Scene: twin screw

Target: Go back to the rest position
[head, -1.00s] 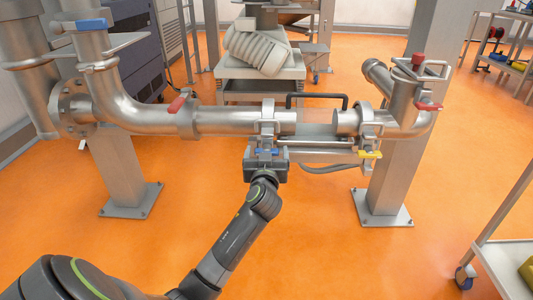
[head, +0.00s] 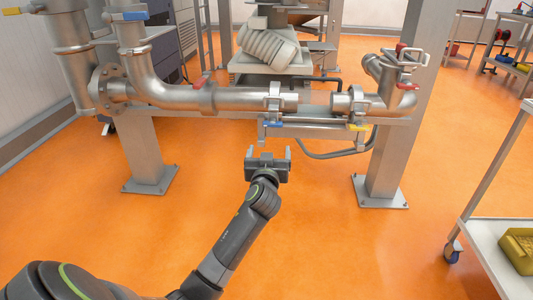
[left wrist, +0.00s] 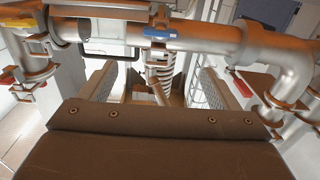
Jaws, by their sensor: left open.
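My left gripper (head: 268,158) is open and empty in the head view, its two fingers pointing up toward the pipe. It is below and apart from the blue-handled clamp (head: 272,124) on the steel pipe (head: 235,99). In the left wrist view the blue handle (left wrist: 158,34) shows beyond and between the fingers (left wrist: 150,85). A yellow-handled clamp (head: 358,127) sits to the right, near the pipe elbow (head: 398,100). A gap separates the two pipe ends between the clamps. My right gripper is not in view.
Steel posts (head: 147,150) stand at the left and at the right (head: 385,165). A white cart (head: 490,240) with a yellow item (head: 518,247) is at the lower right. A grey machine (head: 265,80) stands behind the pipe. The orange floor around my left arm is free.

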